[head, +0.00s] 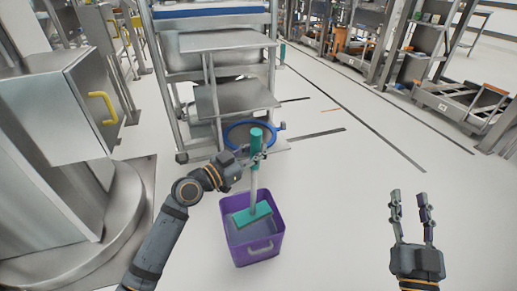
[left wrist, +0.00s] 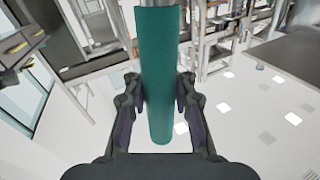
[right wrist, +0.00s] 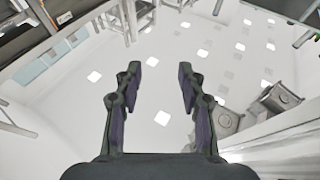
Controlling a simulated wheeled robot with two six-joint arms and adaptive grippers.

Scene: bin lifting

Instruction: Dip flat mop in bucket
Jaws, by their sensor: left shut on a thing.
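The flat mop has a teal grip (head: 256,146), a pale pole and a teal flat head (head: 252,214). My left gripper (head: 257,154) is shut on the grip, which also shows between the fingers in the left wrist view (left wrist: 158,70). The pole stands nearly upright. The mop head is within the outline of the purple bucket (head: 262,250), at or inside its opening; its exact depth is hard to tell. The bucket stands on the floor. My right gripper (head: 412,215) is open and empty, to the right of the bucket; it also shows in the right wrist view (right wrist: 158,90).
A metal cart with shelves (head: 235,98) stands just behind the bucket, with a blue-rimmed round item (head: 236,136) low on it. A steel machine with a yellow handle (head: 103,107) is at left. The floor to the right of the bucket is clear.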

